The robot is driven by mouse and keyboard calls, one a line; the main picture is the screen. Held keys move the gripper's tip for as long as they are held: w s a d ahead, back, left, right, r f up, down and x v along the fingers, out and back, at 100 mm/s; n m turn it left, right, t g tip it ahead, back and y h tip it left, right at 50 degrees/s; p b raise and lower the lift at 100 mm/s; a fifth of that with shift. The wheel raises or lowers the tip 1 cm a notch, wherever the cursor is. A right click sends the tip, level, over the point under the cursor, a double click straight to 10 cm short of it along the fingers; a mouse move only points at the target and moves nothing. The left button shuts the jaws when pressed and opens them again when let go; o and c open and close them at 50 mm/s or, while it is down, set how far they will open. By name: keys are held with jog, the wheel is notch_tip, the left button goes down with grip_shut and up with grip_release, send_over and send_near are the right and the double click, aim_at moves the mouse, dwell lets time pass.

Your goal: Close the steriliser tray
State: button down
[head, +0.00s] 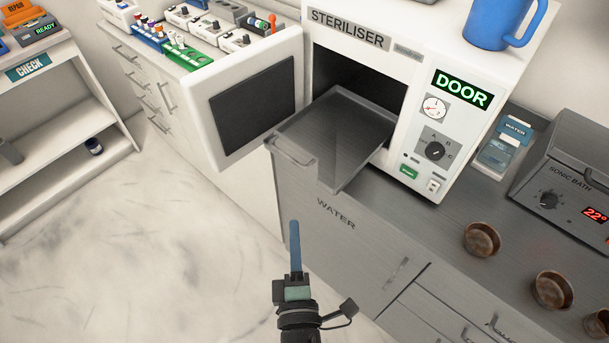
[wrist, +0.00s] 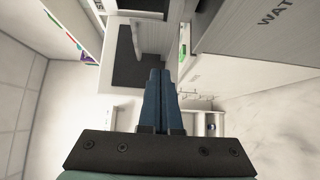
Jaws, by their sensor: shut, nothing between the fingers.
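The steriliser (head: 400,62) stands on the counter with its door (head: 252,107) swung open to the left. Its grey tray (head: 345,125) is slid well out of the dark chamber and sticks out past the counter front. The tray's looped handle (head: 291,153) is at its front left edge. My gripper (head: 294,225) is below and in front of the tray in the head view, apart from the handle. Its blue fingers are shut and empty, and they also show together in the wrist view (wrist: 161,72). The steriliser's display reads DOOR.
A blue mug (head: 490,25) stands on top of the steriliser. Several brown bowls (head: 482,239) and the sonic bath (head: 565,170) are on the counter at right. A green rack (head: 185,53) is behind the door. The floor (head: 150,240) at left is clear.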

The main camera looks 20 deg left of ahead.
jog(key=w+a+p, duration=0.1)
jog(key=w+a, duration=0.1)
jog(key=w, duration=0.9)
jog(key=shift+w, duration=0.1)
jog(key=shift+w, duration=0.1)
